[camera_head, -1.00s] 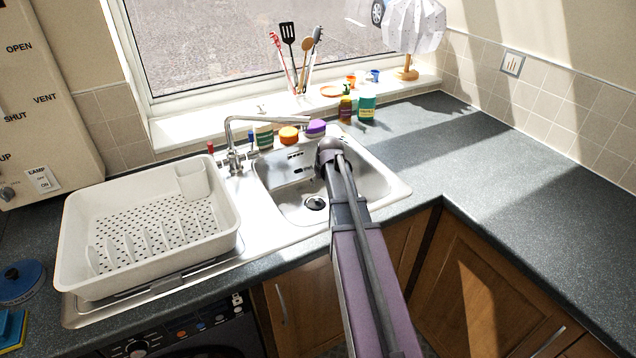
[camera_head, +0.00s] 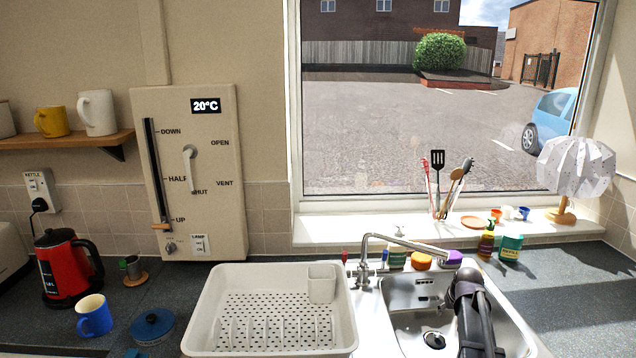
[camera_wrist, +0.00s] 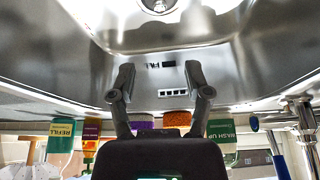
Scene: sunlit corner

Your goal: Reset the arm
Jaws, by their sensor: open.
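My gripper (camera_wrist: 160,88) shows in the wrist view with its two dark fingers apart and nothing between them. It is over the steel sink (camera_wrist: 225,62), whose wall, slots and drain (camera_wrist: 158,5) fill the upper part of that view. In the head view my arm reaches over the sink (camera_head: 404,311) at the lower right, and its own links hide the fingers there.
A tap (camera_head: 385,240) rises behind the sink. Bottles, including a green refill bottle (camera_head: 511,247), stand behind the basin. A white dish rack (camera_head: 205,318) is left of the sink. A red kettle (camera_head: 64,268) and blue mug (camera_head: 94,316) stand further left.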

